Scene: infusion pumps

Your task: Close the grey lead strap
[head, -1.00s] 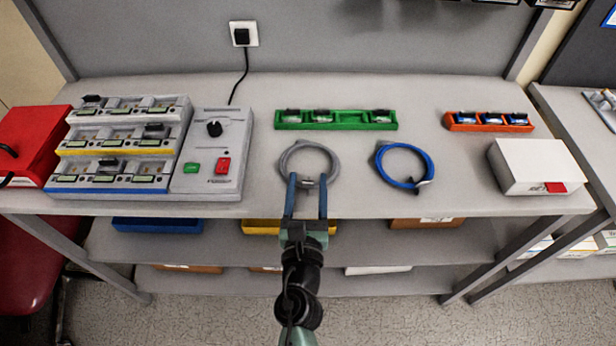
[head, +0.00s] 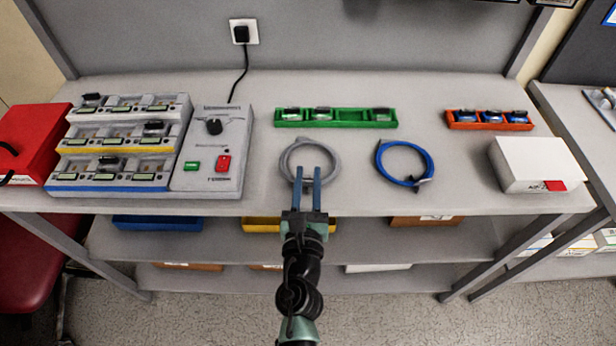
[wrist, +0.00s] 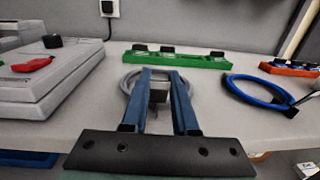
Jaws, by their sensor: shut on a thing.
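The grey lead (head: 291,154) lies coiled in a ring on the table, front of centre. In the wrist view the grey coil (wrist: 131,77) shows behind my fingers. Its strap, a small dark grey piece (wrist: 159,94), sits at the near side of the coil between my two blue fingers. My gripper (head: 308,172) reaches over the table's front edge to the near side of the ring, and it also shows in the wrist view (wrist: 159,78). Its fingers are shut on the strap. The fingers hide most of the strap in the head view, so its fastening cannot be made out.
A blue coiled lead (head: 431,160) lies to the right. A green tray (head: 350,117) and an orange tray (head: 490,126) stand behind. A grey pump unit (head: 213,150) is at left, a white box (head: 532,165) at right. The table is clear around the ring.

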